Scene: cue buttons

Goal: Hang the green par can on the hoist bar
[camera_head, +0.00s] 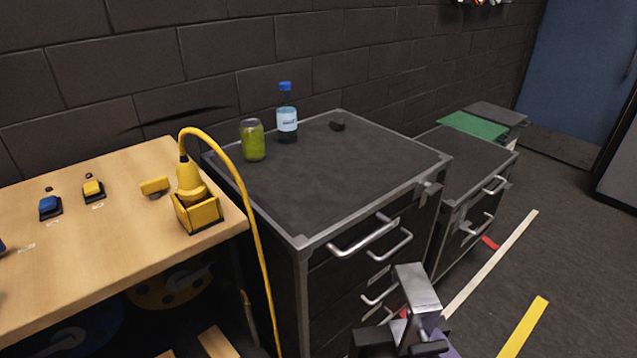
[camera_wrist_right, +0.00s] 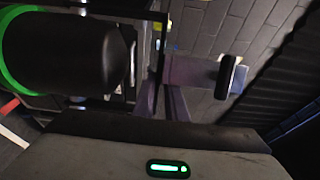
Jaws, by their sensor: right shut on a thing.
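The green par can (camera_wrist_right: 75,52) shows at the left of the right wrist view as a black cylinder with a bright green ring at its left end. It lies close beside my right gripper (camera_wrist_right: 178,78), which is shut on it; the exact contact spot is hard to make out. In the head view part of my right gripper (camera_head: 415,305) shows at the bottom, in front of the drawer cabinet, and the can cannot be made out there. No hoist bar is recognisable in either view. My left gripper is not in view.
The drawer cabinet (camera_head: 330,178) carries a green jar (camera_head: 252,140) and a blue-capped bottle (camera_head: 287,115). A wooden table (camera_head: 95,250) at left holds buttons and a yellow pendant with a hanging cable (camera_head: 248,205). A lower cabinet (camera_head: 470,160) stands behind; open floor lies right.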

